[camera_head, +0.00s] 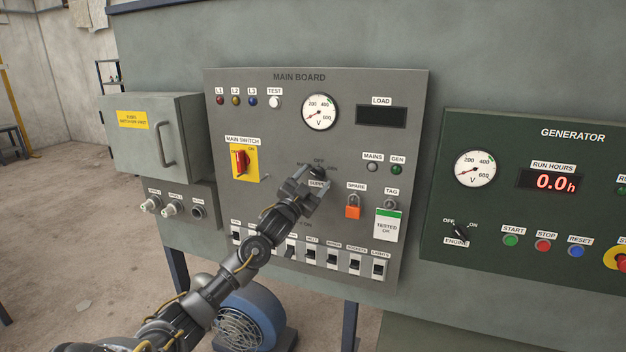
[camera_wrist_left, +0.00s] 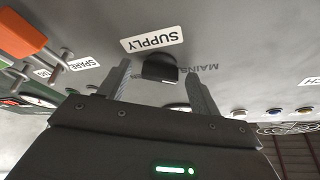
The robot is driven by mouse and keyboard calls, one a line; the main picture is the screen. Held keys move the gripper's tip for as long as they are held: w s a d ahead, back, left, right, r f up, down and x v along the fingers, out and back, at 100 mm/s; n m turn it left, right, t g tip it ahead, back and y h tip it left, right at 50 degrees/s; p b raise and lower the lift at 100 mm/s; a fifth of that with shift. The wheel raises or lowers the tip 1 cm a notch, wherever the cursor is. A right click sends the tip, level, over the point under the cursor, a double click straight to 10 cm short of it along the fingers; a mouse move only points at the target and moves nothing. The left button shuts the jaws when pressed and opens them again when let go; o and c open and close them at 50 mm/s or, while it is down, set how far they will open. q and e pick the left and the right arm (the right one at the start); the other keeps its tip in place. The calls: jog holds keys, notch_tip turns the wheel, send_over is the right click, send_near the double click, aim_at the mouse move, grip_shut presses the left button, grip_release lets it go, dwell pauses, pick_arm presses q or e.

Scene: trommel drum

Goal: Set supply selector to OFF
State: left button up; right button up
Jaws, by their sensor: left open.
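The supply selector (camera_head: 319,171) is a small black knob on the grey main board, with OFF printed above it and the SUPPLY label (camera_head: 317,183) just below. My left gripper (camera_head: 309,179) is open at the knob and partly covers it and the printed positions. In the left wrist view the black knob (camera_wrist_left: 160,70) lies between the two spread fingertips (camera_wrist_left: 157,73), with the upside-down SUPPLY label (camera_wrist_left: 153,39) beside it. A gap shows on either side of the knob. I cannot tell which position the knob points to. My right gripper is not in view.
A red main switch (camera_head: 240,162) on a yellow plate is left of the selector. An orange padlock (camera_head: 353,208) and a TESTED OK tag (camera_head: 387,227) hang at right. A row of breakers (camera_head: 333,259) lies below. The green generator panel (camera_head: 540,200) stands further right.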

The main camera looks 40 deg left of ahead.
pick_arm(q)
jog(key=c, duration=1)
